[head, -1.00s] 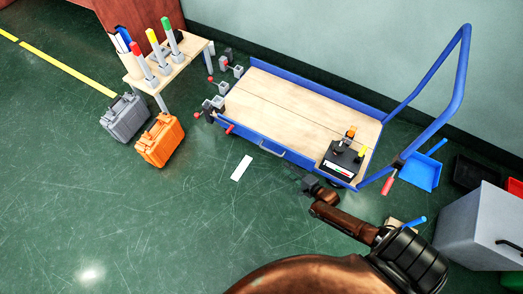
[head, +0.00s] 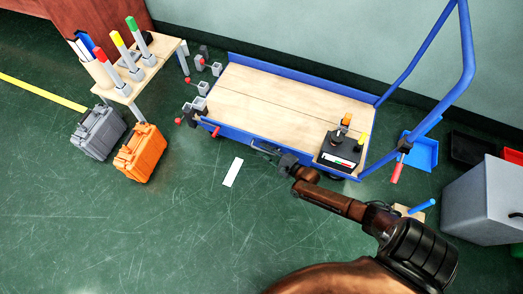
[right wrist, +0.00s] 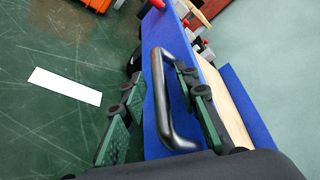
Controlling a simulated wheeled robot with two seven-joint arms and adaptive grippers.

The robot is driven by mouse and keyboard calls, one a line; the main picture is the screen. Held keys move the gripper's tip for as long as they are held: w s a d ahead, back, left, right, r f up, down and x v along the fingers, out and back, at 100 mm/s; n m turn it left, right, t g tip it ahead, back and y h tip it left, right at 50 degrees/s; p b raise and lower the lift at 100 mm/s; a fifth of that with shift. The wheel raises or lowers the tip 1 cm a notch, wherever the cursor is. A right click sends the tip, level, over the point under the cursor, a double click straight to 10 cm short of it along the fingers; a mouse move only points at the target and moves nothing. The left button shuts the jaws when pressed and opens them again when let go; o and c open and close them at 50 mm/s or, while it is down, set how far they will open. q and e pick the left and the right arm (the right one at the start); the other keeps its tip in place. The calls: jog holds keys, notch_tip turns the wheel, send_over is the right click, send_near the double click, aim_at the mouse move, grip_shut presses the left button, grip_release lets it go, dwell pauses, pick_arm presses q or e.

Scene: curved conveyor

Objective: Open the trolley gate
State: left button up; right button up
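The trolley (head: 285,95) has a wooden deck and a blue frame. Its gate (head: 240,137) is the blue side panel facing me, upright along the deck's near edge; the panel also shows in the right wrist view (right wrist: 152,38). A dark bar handle (head: 263,148) sticks out from the gate; it shows large in the right wrist view (right wrist: 160,95). My right gripper (head: 280,157) is at the handle. In the right wrist view its green-padded fingers (right wrist: 160,115) are spread, with the handle between them and a gap visible. My left gripper is out of view.
A black box with coloured knobs (head: 342,150) stands on the deck's near right corner. Orange (head: 141,152) and grey (head: 99,131) cases stand left on the floor. A white strip (head: 233,172) lies before the trolley. A grey cabinet (head: 482,205) stands right.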

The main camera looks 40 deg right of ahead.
jog(key=shift+c, duration=0.6)
grip_shut()
